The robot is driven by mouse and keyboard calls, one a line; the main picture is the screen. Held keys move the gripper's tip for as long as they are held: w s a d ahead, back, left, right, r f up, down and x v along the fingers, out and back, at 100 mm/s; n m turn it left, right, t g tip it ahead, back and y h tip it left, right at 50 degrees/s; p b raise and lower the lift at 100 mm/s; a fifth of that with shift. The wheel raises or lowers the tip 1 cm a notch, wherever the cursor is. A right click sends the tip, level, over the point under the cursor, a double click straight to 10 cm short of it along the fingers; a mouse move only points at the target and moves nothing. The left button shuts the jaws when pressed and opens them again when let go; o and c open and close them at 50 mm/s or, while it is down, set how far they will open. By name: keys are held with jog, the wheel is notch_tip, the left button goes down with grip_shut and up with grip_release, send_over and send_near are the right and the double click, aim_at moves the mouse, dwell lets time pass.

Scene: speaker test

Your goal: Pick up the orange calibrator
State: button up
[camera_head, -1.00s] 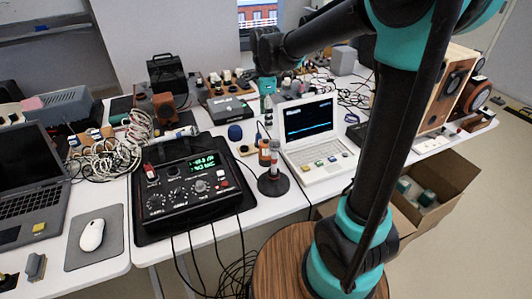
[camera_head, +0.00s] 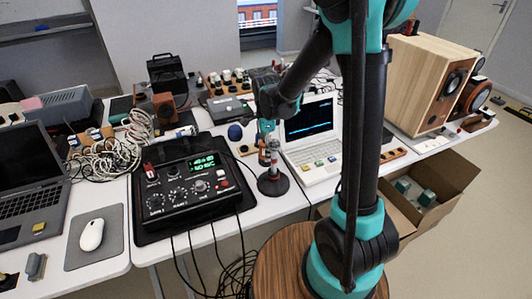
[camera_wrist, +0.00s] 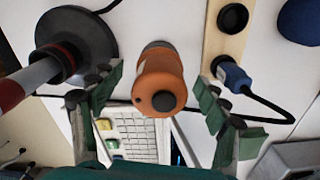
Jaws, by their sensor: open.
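The orange calibrator (camera_wrist: 160,72) is a short orange cylinder with a dark round end cap, in the middle of the wrist view. My gripper (camera_head: 267,128) is open, with its green fingers on either side of the calibrator in the wrist view, apart from it. In the head view my gripper is above the table beside the white laptop, and it largely hides the calibrator.
A round dark stand with a red-and-white post (camera_head: 272,180) stands close by; its post shows at left in the wrist view (camera_wrist: 30,80). The white laptop (camera_head: 318,170), black control box (camera_head: 187,190), blue ball (camera_head: 235,132) and a plug with cable (camera_wrist: 235,75) are nearby.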

jog(key=shift+f, duration=1.4)
jog(key=c, duration=1.5)
